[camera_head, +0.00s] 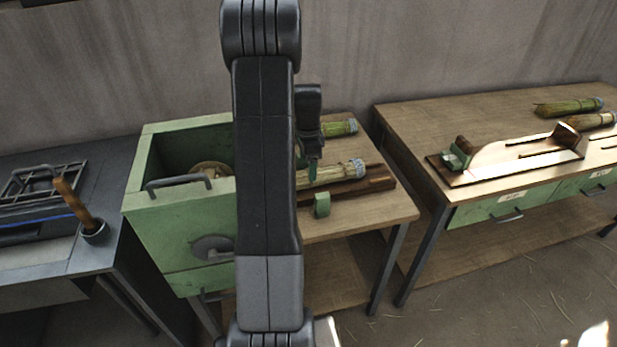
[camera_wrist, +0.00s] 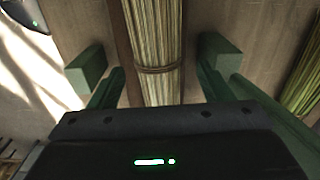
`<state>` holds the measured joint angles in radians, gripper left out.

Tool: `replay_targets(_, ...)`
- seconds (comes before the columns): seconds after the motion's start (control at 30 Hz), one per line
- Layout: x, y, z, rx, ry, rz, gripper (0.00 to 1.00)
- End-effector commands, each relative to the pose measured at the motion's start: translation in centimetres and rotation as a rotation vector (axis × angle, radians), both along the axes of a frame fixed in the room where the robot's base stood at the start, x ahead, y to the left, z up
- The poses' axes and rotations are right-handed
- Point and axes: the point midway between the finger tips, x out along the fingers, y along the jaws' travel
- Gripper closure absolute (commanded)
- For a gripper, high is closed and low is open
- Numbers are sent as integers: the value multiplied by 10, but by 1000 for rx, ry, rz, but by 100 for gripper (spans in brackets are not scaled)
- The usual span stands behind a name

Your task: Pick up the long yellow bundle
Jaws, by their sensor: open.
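The long yellow bundle (camera_head: 340,172) of straw lies on the middle wooden table, with a pale grey-blue binding at its right end. My arm hides its left part in the head view. In the wrist view the bundle (camera_wrist: 155,35) runs lengthwise between the fingers, with a cord tied around it. My gripper (camera_wrist: 152,65) is open, with one green finger on each side of the bundle and gaps between. In the head view my gripper (camera_head: 312,168) is over the bundle, partly hidden by my arm. I cannot tell its exact height.
A dark wooden piece (camera_head: 365,186) lies alongside the bundle. A greener bundle (camera_head: 340,128) lies behind it. A green box (camera_head: 180,225) stands left. The right table (camera_head: 420,115) holds a metal jig (camera_head: 510,155) and more bundles (camera_head: 568,106).

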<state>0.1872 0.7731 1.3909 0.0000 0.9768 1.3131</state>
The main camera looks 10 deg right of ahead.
Motion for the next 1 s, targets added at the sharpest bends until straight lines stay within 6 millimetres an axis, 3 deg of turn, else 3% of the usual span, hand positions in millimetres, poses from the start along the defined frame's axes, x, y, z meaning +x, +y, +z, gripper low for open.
replay_targets(0.33,-2,-3,-44,1,3,0,27)
replay_targets(0.67,-1,-3,-51,0,0,0,27)
replay_targets(0.9,-1,-3,-51,0,1,0,73)
replay_targets(1.0,-1,-3,-51,0,0,0,77)
